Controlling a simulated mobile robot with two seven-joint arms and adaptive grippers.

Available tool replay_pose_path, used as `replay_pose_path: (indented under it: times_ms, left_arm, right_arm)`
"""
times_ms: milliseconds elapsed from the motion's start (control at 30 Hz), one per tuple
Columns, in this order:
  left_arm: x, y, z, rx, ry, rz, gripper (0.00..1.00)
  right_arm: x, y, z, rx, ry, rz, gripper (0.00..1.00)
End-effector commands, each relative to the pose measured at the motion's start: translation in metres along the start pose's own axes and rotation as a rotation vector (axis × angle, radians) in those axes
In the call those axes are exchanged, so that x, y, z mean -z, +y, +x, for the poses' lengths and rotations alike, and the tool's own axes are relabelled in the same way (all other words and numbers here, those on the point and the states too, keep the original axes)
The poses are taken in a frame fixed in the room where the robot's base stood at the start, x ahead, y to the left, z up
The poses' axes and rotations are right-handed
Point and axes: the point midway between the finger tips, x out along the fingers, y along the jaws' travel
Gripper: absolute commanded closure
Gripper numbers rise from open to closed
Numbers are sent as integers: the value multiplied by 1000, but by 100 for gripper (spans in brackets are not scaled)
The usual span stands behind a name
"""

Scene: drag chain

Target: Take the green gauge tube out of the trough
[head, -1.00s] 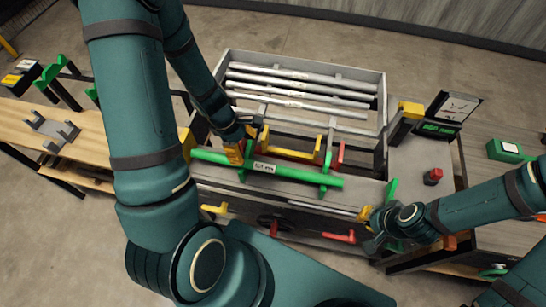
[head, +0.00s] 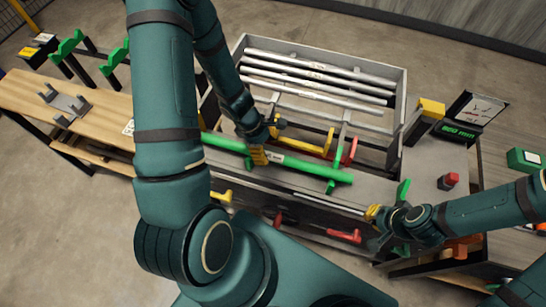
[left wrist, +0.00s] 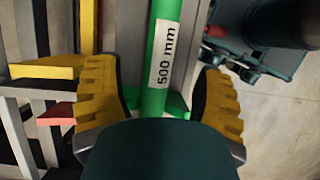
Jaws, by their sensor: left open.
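The green gauge tube (head: 318,171) lies lengthwise along the grey trough (head: 290,187) at the front of the rack, at a green upright bracket (head: 338,177). My left gripper (head: 259,155) is over the tube beside its white label. In the left wrist view its yellow fingers stand wide apart, one on each side of the tube (left wrist: 161,20), with gaps to it; the label reads "500 mm". The left end of the tube is partly hidden behind my left arm. My right gripper (head: 374,214) is at the right end of the trough; its jaw opening is too small to tell.
Behind the trough a grey rack (head: 250,41) holds several silver tubes. Yellow (head: 310,148) and red (head: 352,150) brackets stand close behind the green tube. At right are a red button (head: 450,179) and a green display (head: 458,132). A wooden bench (head: 95,128) is at left.

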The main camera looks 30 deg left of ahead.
Motion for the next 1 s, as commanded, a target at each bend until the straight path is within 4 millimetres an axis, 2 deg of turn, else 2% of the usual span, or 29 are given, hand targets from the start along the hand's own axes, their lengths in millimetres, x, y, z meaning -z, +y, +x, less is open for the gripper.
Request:
replay_pose_path:
  times_ms: [100,233,567,667,700,767,800,1000]
  left_arm:
    - [0,0,22,3,-2,-2,32]
    - [1,0,37,1,0,-2,32]
    - [-1,0,41,0,0,0,32]
    - [-1,0,41,0,0,0,62]
    - [-1,0,41,0,0,0,76]
    - [-1,0,41,0,0,0,97]
    - [-1,0,41,0,0,0,100]
    - [-1,0,41,1,0,0,100]
  right_arm:
    - [-1,3,9,-2,-1,0,100]
    - [-2,5,16,-3,-1,0,100]
    - [-2,5,16,-4,-1,0,100]
    - [-2,5,16,-3,-1,0,100]
    - [-2,5,16,-3,-1,0,100]
    - [-2,5,16,-3,-1,0,100]
    - [-2,5,16,-3,-1,0,100]
    - [-2,5,16,-3,-1,0,100]
